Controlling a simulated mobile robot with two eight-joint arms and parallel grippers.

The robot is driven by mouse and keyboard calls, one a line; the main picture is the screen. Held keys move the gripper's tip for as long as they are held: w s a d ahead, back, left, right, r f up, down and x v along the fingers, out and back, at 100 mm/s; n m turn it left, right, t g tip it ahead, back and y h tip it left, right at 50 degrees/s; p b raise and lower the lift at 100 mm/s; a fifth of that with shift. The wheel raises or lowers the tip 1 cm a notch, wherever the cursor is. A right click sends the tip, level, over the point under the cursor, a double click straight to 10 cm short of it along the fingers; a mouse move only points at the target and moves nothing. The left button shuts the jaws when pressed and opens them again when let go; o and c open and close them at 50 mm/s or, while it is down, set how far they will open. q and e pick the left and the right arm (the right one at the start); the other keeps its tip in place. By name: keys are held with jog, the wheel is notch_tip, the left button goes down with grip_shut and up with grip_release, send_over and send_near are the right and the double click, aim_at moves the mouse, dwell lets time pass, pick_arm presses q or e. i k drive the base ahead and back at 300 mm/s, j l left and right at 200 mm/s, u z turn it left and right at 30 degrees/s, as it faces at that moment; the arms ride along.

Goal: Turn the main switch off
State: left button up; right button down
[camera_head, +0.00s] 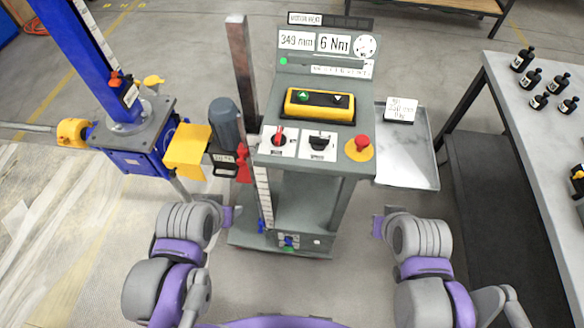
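A red rotary switch (279,138) sits on a white plate at the left of the grey console's (270,105) sloped panel, and its red handle points roughly upward. Its label is too small to read surely, and I take it to be the main switch. My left gripper (229,216) is below and left of the console panel, apart from the switch. My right gripper (377,227) is below and right of the panel, apart from everything. Only short purple ends of both grippers show, so their opening cannot be made out.
A black knob (319,141) and a red mushroom button (361,143) on yellow sit right of the switch. A yellow button box (320,104) is above. A blue screw jack with motor (226,121) stands left; a tray (420,150) and a table (510,90) are right.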

aim_at(279, 140)
jog(key=i+u, duration=0.1)
jog(key=u, duration=0.25)
jog(key=i+l+u, duration=0.15)
jog(key=u, duration=0.15)
jog(key=i+l+u, duration=0.1)
jog(key=u, duration=0.25)
